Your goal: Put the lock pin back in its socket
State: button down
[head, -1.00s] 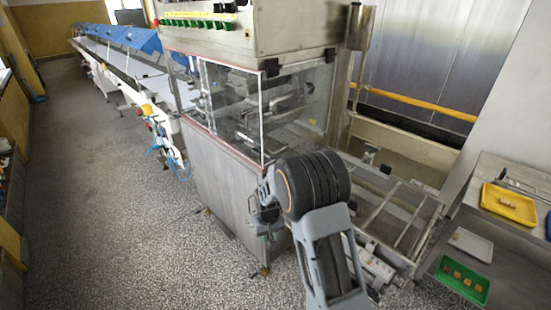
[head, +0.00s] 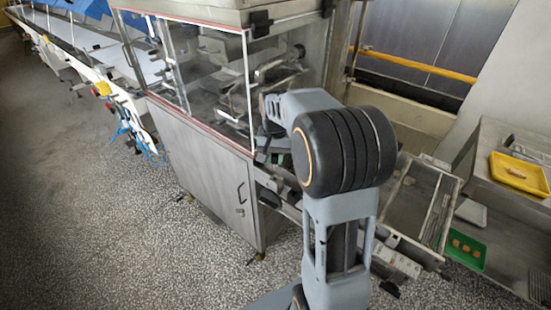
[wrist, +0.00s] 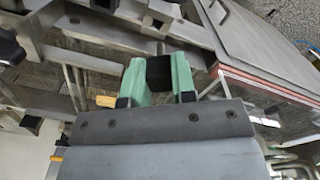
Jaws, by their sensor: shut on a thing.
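In the wrist view my gripper (wrist: 159,80) has two green fingers shut on the black knob of the lock pin (wrist: 159,70). A short grey stub shows just beyond the knob, close to a metal bar of the machine. I cannot tell whether the pin's tip is in a socket or only in front of it. The socket cannot be made out. In the head view my gripper (head: 270,150) is low beside the machine's clear-walled cabinet, largely hidden by my arm, and the pin cannot be made out there.
The steel cabinet (head: 205,170) with clear panels stands left of my arm. An open metal frame (head: 412,205) is at right. A side table holds a yellow tray (head: 520,173); a green tray (head: 466,248) sits lower. Speckled floor is free at left.

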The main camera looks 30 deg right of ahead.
jog(key=shift+s+r, duration=0.3)
jog(key=shift+r, duration=0.1)
jog(key=shift+f+b, duration=2.05)
jog(key=shift+f, duration=1.15)
jog(key=shift+f, duration=0.5)
jog(key=c, duration=0.8)
grip_release()
jog(key=shift+c, duration=0.2)
jog(key=shift+r, duration=0.1)
